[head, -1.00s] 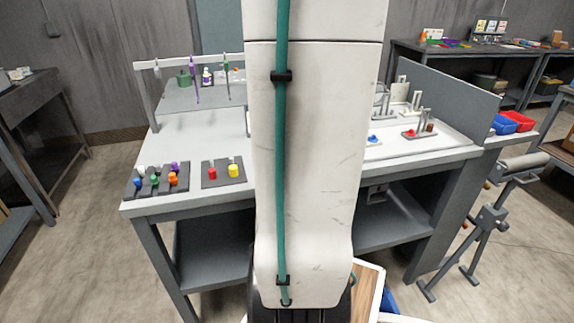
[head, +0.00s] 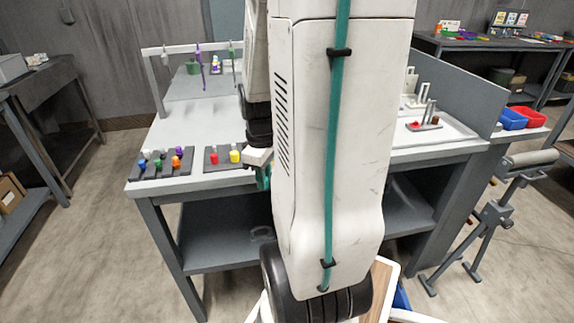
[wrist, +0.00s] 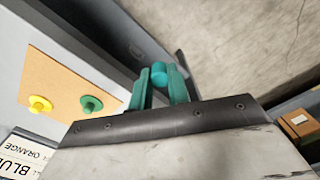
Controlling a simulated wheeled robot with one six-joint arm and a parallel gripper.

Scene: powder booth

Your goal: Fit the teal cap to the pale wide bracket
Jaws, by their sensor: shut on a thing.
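My gripper (wrist: 159,82) is shut on the teal cap (wrist: 158,72), a small rounded piece between its two teal fingers in the wrist view. In the head view my gripper (head: 263,178) hangs at the table's front edge, left of my big arm link. The cap cannot be made out there. A pale upright bracket (head: 411,80) stands at the back right of the table, partly behind my arm. I cannot tell whether it is the wide one. My gripper is well apart from it.
Dark racks with coloured caps (head: 161,164) and red and yellow pieces (head: 222,157) lie at the table's front left. A grey bracket (head: 428,115) with a red part stands on the right. A grey panel (head: 455,95) edges the right side. Red and blue bins (head: 512,119) stand beyond.

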